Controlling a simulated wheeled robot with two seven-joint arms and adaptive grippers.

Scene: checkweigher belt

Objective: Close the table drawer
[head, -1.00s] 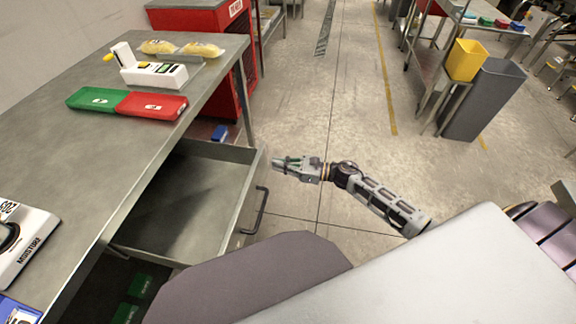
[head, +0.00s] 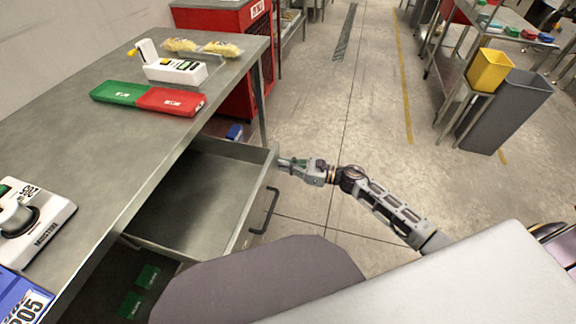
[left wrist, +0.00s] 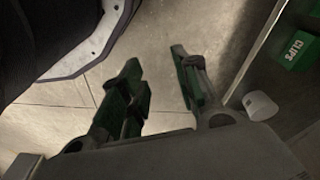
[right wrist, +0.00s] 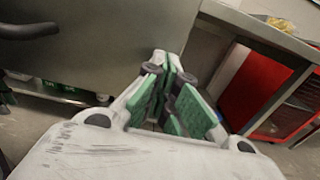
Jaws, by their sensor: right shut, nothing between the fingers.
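The table drawer (head: 195,195) is pulled open under the grey metal table (head: 90,160). Its dark bar handle (head: 266,212) is on the front panel, and the handle also shows at the upper left of the right wrist view (right wrist: 28,30). My right gripper (head: 284,162) is shut and empty, its tips at the far upper corner of the drawer front. In the right wrist view its fingertips (right wrist: 168,62) are against or very near the front panel (right wrist: 110,45); contact cannot be told. My left gripper (left wrist: 155,60) is open and empty, low over the floor, and hidden in the head view.
Green boxes (head: 148,277) sit below the drawer; one labelled CLIPS (left wrist: 296,48) shows in the left wrist view. The floor right of the drawer is clear.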

